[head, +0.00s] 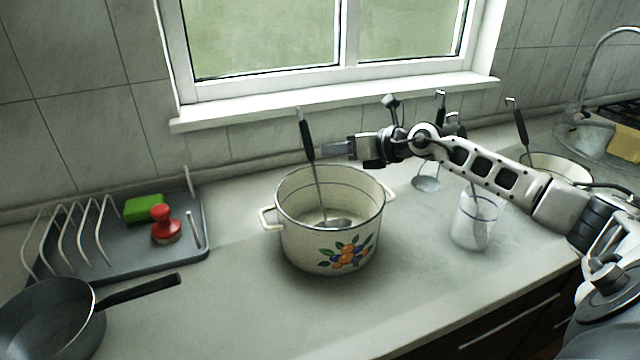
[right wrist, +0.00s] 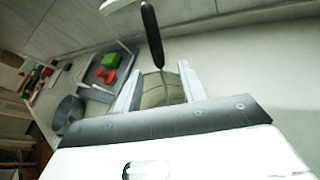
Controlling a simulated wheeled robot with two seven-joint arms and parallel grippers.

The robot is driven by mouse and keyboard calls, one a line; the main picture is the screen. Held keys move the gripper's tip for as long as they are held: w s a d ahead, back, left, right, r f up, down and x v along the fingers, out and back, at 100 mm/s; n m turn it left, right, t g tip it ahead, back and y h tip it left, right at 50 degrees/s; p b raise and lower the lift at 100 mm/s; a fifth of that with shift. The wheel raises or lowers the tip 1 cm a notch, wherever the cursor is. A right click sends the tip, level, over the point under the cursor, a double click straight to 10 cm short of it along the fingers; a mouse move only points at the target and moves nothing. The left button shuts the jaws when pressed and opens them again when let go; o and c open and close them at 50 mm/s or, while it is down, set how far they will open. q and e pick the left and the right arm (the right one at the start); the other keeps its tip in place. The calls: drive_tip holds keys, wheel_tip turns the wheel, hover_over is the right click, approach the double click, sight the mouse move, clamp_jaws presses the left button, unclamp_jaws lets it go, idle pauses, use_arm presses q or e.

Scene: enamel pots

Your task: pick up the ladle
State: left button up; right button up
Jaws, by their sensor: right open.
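A ladle (head: 307,137) with a black hooked handle stands leaning in the cream enamel pot (head: 300,243), its metal bowl resting inside. My right gripper (head: 335,148) reaches in from the right above the pot's rim, open and empty, its fingertips just right of the handle. In the right wrist view, the black handle (right wrist: 152,36) rises beyond and between the spread fingers (right wrist: 160,74). I cannot tell that they touch it. My left gripper is not in view.
Right are a clear jar (head: 476,222) holding a utensil, another ladle (head: 426,183), and a second pot (head: 560,168). The window wall stands behind.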

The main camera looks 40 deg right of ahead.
sight(311, 154)
drive_tip(key=b+x, duration=0.1)
drive_tip(key=x, duration=0.4)
drive_tip(key=b+x, duration=0.1)
drive_tip(key=x, duration=0.2)
drive_tip(key=shift+s+a+f+b, duration=0.15)
drive_tip(key=shift+a+f+b, duration=0.15)
drive_tip(key=shift+f+b, duration=0.05)
drive_tip(key=shift+w, duration=0.25)
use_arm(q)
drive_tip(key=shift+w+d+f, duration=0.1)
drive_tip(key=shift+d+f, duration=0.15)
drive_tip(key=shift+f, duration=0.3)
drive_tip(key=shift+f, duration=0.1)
use_arm(e)
clamp_jaws()
